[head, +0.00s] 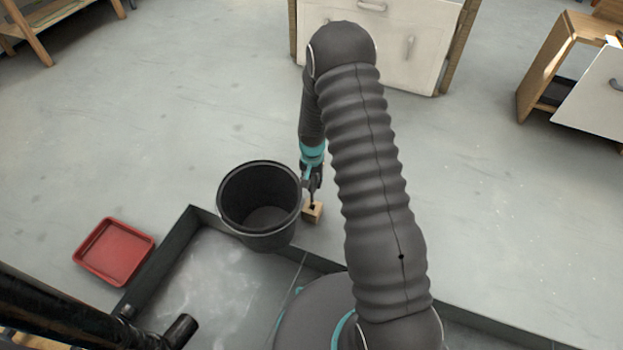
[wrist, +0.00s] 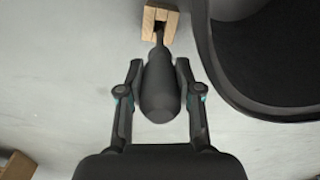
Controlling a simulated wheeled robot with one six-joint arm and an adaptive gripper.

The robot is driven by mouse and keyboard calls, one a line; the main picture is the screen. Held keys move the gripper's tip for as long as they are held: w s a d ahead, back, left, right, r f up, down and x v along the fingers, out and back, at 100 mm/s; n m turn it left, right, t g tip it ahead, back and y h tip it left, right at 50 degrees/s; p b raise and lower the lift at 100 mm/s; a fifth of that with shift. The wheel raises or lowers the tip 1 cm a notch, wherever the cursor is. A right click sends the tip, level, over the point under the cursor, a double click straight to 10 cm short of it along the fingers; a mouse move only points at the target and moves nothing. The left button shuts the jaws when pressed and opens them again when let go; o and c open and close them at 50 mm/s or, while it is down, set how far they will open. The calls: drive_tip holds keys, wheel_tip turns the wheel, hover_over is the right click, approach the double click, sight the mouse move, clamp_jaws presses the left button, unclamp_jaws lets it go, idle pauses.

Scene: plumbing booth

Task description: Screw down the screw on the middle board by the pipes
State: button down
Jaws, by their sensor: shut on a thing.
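My gripper (wrist: 160,78) is shut on the dark handle of a screwdriver (wrist: 160,95), with one finger on each side. The screwdriver's thin shaft points at the dark opening of a small wooden block (wrist: 172,24). Whether the tip is inside the opening or just above it I cannot tell. In the head view my gripper (head: 312,178) hangs over the same block (head: 317,214), which stands on the floor. I cannot make out the screw or the middle board in either view.
A black bucket (head: 236,205) stands close left of the block; in the wrist view its rim (wrist: 214,70) is at the right. A red tray (head: 114,250) lies farther left. Dark pipes (head: 60,308) are at the lower left. Cabinets (head: 395,40) stand behind. The floor to the right is clear.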

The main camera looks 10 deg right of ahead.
sight(312, 193)
drive_tip(key=shift+f+b, duration=2.35)
drive_tip(key=shift+f, duration=1.25)
drive_tip(key=c, duration=0.7)
unclamp_jaws()
drive_tip(key=shift+r, duration=3.95)
drive_tip(key=shift+r, duration=0.15)
